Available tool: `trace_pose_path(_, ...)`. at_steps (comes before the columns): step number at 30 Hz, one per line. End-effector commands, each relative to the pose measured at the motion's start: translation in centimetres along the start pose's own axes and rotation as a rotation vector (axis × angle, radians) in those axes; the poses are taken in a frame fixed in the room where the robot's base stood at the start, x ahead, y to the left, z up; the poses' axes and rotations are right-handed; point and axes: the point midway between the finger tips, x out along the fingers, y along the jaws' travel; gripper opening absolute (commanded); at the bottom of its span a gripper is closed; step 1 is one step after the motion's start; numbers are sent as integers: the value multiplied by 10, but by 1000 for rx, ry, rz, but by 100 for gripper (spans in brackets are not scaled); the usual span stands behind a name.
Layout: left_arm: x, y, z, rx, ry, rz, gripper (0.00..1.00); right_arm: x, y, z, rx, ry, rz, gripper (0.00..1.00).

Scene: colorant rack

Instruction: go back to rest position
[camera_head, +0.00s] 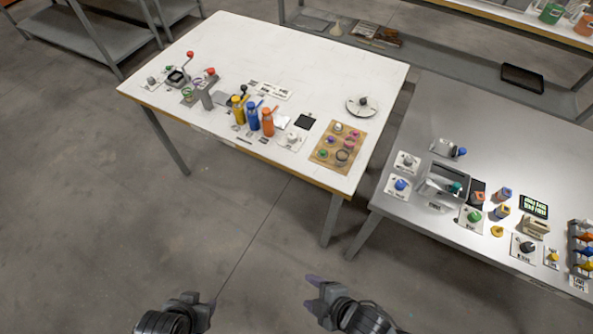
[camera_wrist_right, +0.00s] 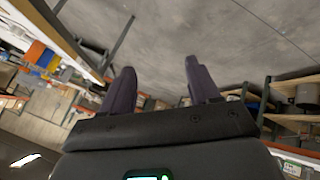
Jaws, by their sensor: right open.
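My right gripper (camera_head: 314,292) is at the bottom centre of the head view, over bare floor and well short of both tables. In the right wrist view its two dark purple fingers (camera_wrist_right: 160,88) stand apart with nothing between them. My left gripper (camera_head: 213,306) is at the bottom left of the head view, also over the floor and away from the tables. Only part of it shows, and its finger gap is not clear.
A white table (camera_head: 300,60) holds orange, blue and yellow bottles and a wooden board (camera_head: 322,156). A grey metal table (camera_head: 440,110) at the right holds small coloured items. Grey shelves (camera_head: 90,45) stand at the back left. The floor (camera_head: 180,240) in front is clear.

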Motion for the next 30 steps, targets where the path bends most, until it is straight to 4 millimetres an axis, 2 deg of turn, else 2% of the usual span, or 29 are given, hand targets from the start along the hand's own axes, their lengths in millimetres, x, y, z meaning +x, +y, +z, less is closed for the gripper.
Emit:
trace_pose_path(1, 0, 0, 0, -2, 0, 2, 43, -15, 11, 18, 157, -77, 29, 61)
trace_pose_path(3, 0, 1, 0, -4, 1, 3, 43, -36, 25, 46, 362, -180, 69, 61)
trace_pose_path(8, 0, 2, 0, -8, 1, 7, 43, -90, 52, 98, 806, -369, 174, 61)
trace_pose_path(10, 0, 2, -1, -9, 1, 7, 43, -111, 49, 112, 999, -439, 194, 61)
trace_pose_path(13, 0, 2, -1, -8, 2, 7, 43, -122, 26, 121, 1255, -544, 166, 61)
trace_pose_path(14, 0, 2, -1, -8, 2, 7, 43, -122, 23, 121, 1306, -560, 167, 61)
trace_pose_path(15, -19, 1, -6, -8, -3, 7, 43, -138, 35, 110, 1304, -550, 174, 61)
trace_pose_path(17, -32, 1, -10, -7, -10, 6, 43, -150, 43, 102, 1299, -550, 173, 61)
trace_pose_path(23, -89, -3, -29, -1, 3, 1, 43, -190, 68, 76, 1294, -549, 172, 61)
trace_pose_path(30, -170, -7, -54, 4, 2, -3, 43, -254, 108, 36, 1291, -548, 172, 61)
